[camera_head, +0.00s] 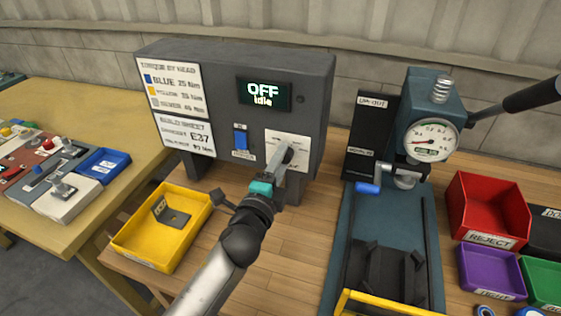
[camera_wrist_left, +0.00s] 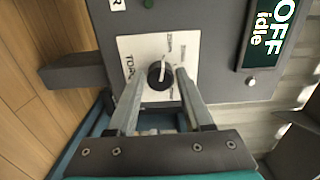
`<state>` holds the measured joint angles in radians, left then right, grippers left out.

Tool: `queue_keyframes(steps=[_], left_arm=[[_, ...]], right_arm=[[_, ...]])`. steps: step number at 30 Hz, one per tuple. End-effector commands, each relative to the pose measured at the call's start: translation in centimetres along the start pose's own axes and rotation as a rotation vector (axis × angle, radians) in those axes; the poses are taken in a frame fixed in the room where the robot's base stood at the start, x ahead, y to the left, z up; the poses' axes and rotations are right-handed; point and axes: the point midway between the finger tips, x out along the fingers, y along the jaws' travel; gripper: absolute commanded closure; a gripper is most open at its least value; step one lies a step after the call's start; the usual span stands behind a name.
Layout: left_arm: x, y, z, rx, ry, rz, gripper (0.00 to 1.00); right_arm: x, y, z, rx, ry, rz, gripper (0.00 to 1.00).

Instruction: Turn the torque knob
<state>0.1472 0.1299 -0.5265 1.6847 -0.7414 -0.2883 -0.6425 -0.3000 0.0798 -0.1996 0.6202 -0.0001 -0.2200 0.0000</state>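The torque knob (camera_wrist_left: 160,74) is a round black dial with a white pointer line, on a white marked plate (camera_wrist_left: 128,52) on the front of the grey control box (camera_head: 317,100). My left gripper (camera_head: 284,158) is at that plate and hides most of the knob in the head view. In the left wrist view its two fingers (camera_wrist_left: 160,80) are open, one on each side of the knob, with small gaps visible. I cannot tell how deep the fingertips reach around it. The box display (camera_head: 264,94) reads "OFF Idle". My right gripper is not in view.
A yellow tray (camera_head: 130,247) with a metal bracket stands front left. A press with a gauge (camera_head: 431,140) stands right, beside red (camera_head: 490,190), purple (camera_head: 492,270) and green bins. Bare wood (camera_head: 290,240) lies in the middle.

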Motion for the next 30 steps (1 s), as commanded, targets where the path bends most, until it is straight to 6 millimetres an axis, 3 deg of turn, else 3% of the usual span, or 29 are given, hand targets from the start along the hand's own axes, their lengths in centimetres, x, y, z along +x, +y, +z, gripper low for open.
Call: queue_keyframes(steps=[5,16,30], left_arm=[[0.0,0.0,0.0,0.002,0.000,0.000,0.29],[-0.6,0.0,0.0,0.003,0.000,0.000,0.29],[-7.9,0.1,0.0,0.002,0.000,0.002,0.29]], right_arm=[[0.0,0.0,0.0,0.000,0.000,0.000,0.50],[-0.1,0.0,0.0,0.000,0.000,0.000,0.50],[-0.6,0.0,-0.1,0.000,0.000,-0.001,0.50]])
